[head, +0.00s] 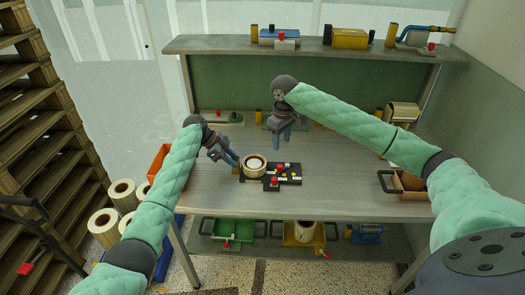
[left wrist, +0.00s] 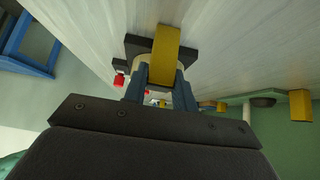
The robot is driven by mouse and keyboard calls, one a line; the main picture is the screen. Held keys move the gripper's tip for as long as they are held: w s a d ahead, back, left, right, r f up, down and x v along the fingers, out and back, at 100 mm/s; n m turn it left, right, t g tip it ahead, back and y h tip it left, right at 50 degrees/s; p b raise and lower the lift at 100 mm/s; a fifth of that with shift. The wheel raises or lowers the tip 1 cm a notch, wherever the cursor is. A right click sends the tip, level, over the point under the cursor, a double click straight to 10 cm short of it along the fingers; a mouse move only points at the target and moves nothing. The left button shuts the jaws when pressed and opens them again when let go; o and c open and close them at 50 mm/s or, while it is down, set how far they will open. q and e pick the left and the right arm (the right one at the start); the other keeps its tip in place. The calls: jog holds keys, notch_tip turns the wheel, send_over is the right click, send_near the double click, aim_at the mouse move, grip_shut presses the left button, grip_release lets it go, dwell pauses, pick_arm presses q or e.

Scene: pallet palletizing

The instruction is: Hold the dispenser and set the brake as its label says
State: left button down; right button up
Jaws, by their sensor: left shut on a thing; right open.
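The dispenser (head: 285,177) sits on the workbench, a dark base with a cream roll (head: 254,166) at its left end and small red, yellow and white parts on top. Its label cannot be read, and I cannot tell which part is the brake. My left gripper (head: 236,162) is shut on the dispenser's left end, beside the roll. In the left wrist view my left gripper's blue fingers (left wrist: 160,95) close around that end, with a yellow piece (left wrist: 165,48) just beyond. My right gripper (head: 282,138) is open and empty, above the bench behind the dispenser.
The workbench top (head: 340,185) is clear to the right of the dispenser. A wooden tray (head: 413,194) with a black handle stands at the right end. Other devices sit along the bench back, including a green one (head: 222,117), and on the upper shelf (head: 300,47). An orange bin (head: 158,163) is at left.

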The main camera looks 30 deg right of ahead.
pick_arm(q)
jog(key=shift+f, duration=0.2)
jog(key=c, duration=1.3)
grip_release()
jog(key=shift+c, duration=0.2)
jog(key=shift+o, duration=1.4)
jog(key=shift+w+a+r, duration=0.2)
jog(key=shift+r, duration=0.25)
jog(key=v, duration=1.1)
jog(key=shift+a+f, duration=0.1)
